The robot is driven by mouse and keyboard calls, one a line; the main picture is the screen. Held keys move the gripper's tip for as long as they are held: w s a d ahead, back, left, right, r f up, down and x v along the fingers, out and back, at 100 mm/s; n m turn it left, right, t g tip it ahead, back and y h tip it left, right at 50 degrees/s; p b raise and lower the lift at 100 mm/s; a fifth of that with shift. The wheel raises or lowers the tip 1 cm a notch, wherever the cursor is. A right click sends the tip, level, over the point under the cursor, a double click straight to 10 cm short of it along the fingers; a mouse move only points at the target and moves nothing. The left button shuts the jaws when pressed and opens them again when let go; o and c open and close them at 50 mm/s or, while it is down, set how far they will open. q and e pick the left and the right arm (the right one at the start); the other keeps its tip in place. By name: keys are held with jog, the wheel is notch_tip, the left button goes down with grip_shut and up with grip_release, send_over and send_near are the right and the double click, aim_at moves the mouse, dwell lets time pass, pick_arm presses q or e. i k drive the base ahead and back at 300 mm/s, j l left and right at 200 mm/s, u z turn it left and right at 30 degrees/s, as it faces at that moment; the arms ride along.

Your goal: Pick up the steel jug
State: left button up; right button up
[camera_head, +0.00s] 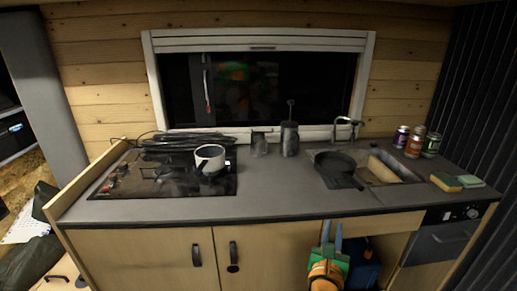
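A small grey metallic vessel (259,144), which looks like the steel jug, stands upright on the dark counter below the window. It is small and dim, so its handle and spout cannot be made out. My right gripper (332,236) is at the bottom of the view, in front of the counter's front edge and below the jug in the picture. Its two blue fingers point up with a narrow gap between them. It looks empty and touches nothing that I can see. My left gripper is not in view.
A white pot (210,157) stands on the black hob (140,181). A taller dark container (289,139) stands right of the jug. A black pan (336,164) lies by the sink (398,166). Several cans (414,145) and sponges (446,182) are at right. The counter's front middle (270,199) is clear.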

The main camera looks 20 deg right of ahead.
aim_at(258, 144)
jog(key=i, duration=1.5)
